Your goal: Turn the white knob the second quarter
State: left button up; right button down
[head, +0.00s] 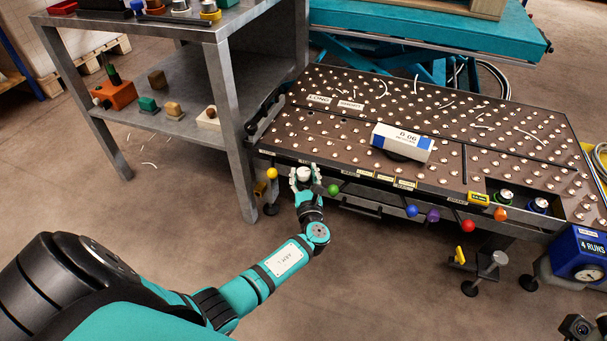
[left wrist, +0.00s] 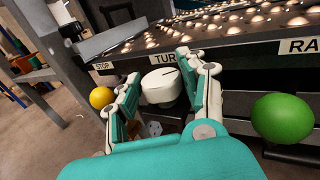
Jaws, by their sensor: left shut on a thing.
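The white knob (head: 304,174) is on the front edge of the ball table, between a yellow knob (head: 272,173) and a green knob (head: 333,190). My left gripper (head: 305,180) is shut on it from the front. In the left wrist view the white knob (left wrist: 162,86) sits between the two fingers of my left gripper (left wrist: 165,95), under a label whose visible letters read "TUR". A dark line marks the knob's top, slanting a little. The rest of that label is hidden by a finger. My right gripper is not clearly in view.
A ream marked "B 06" (head: 402,142) lies on the ball table (head: 330,115). Blue (head: 412,210), purple (head: 433,215) and red (head: 467,225) knobs line the same edge to the right. A grey shelf unit (head: 225,110) stands close at the left.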

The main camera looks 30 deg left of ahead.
pick_arm(q)
jog(key=shift+n+g+y, duration=0.3)
jog(key=o, duration=1.2)
